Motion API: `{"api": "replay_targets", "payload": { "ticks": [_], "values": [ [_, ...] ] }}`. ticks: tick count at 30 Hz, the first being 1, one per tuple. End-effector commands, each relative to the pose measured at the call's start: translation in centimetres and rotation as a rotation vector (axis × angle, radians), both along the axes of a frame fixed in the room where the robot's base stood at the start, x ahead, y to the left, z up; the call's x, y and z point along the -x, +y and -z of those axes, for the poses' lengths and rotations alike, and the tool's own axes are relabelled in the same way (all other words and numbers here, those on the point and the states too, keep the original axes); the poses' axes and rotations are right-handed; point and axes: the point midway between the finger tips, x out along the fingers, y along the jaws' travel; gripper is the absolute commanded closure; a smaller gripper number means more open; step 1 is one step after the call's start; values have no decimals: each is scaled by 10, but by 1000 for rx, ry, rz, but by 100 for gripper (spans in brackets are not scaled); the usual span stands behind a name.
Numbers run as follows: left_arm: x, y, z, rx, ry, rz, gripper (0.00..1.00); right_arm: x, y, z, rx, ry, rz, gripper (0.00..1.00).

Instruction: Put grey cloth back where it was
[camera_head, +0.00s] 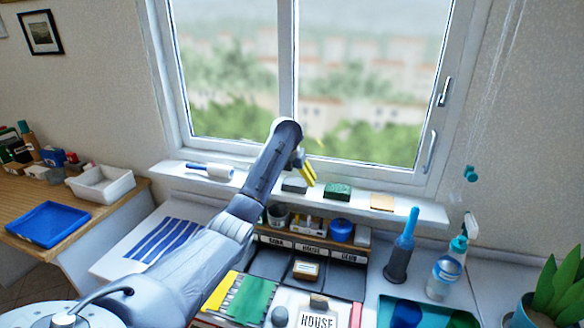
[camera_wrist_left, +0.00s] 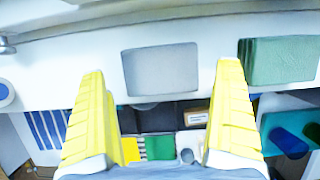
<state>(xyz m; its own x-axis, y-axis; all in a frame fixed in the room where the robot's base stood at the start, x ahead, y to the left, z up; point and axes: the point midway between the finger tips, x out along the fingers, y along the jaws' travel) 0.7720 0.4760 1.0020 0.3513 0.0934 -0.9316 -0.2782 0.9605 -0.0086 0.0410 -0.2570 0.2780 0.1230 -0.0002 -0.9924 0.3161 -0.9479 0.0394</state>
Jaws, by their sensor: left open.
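The grey cloth (camera_head: 294,185) is a small flat rectangle lying on the white windowsill (camera_head: 410,207). My left gripper (camera_head: 309,180) is at the sill beside the cloth, its yellow fingers pointing down. In the left wrist view, the open fingers (camera_wrist_left: 162,72) appear on either side of the grey cloth (camera_wrist_left: 160,69), with a gap on both sides and nothing between them held. I cannot tell the exact height of the fingertips over the sill. My right gripper is not in view.
A dark green pad (camera_head: 338,191) lies just right of the cloth, then a tan block (camera_head: 382,201). The window is behind.

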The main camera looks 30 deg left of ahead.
Motion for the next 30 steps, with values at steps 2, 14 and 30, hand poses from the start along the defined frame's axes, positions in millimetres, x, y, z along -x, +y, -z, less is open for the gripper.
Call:
{"api": "replay_targets", "payload": {
  "ticks": [2, 14, 30],
  "values": [
    [4, -2, -15, -1, -4, 1, 0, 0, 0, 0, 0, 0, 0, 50],
    [25, -7, -68, 1, 0, 1, 0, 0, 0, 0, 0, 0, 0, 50],
    [33, -8, -86, 0, 0, 1, 0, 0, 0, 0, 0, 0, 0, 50]
  ]
}}
